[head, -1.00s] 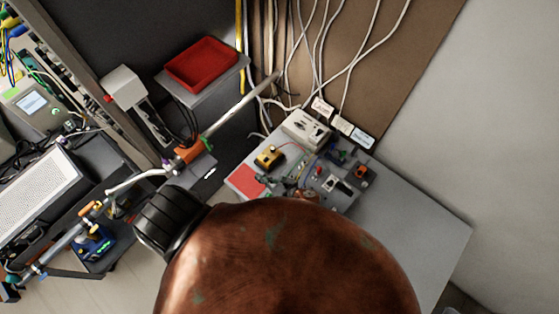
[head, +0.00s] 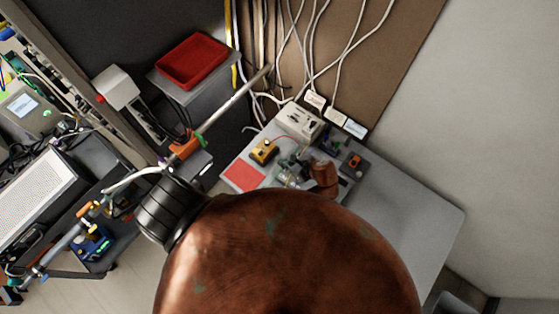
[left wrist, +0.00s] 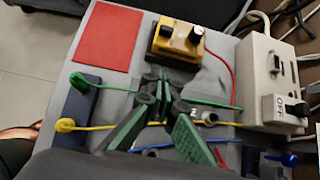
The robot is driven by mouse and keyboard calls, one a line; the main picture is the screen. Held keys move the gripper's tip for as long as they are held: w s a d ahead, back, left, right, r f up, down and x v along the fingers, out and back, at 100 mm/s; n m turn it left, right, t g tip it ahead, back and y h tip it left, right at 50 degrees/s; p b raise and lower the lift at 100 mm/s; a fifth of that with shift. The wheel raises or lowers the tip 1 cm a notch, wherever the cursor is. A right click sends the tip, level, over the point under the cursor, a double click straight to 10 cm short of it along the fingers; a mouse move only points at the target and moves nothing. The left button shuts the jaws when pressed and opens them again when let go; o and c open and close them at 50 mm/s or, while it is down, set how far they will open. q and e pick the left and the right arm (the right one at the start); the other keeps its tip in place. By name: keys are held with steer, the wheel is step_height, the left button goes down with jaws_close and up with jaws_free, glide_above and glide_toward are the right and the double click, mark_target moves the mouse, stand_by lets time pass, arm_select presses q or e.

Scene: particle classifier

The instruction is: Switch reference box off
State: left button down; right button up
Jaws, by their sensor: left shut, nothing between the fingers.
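A white box (left wrist: 268,85) with a black switch (left wrist: 297,108) and an "OFF" label stands at the right in the left wrist view. In the head view the white box (head: 303,122) is at the back of the small grey bench. I cannot tell from any label which is the reference box. My left gripper (left wrist: 158,84) is shut and empty, apart from the switch and in front of the yellow box. My right gripper is not in view.
A red sheet (left wrist: 108,36) lies left of the yellow box. Green, yellow and blue leads cross the bench near the fingers. White cables rise behind the white box. A red tray (head: 193,61) stands behind to the left. The bench's right part (head: 415,210) is clear.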

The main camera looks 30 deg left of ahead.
mark_target(262, 155)
arm_select(q)
steer(key=x, duration=0.8)
steer(key=shift+a+f+p, duration=0.1)
steer(key=shift+a+p, duration=0.2)
steer(key=shift+p, duration=0.1)
steer(key=shift+w+a+p, duration=0.15)
steer(key=shift+a+p, duration=0.35)
steer(key=shift+a, duration=1.25)
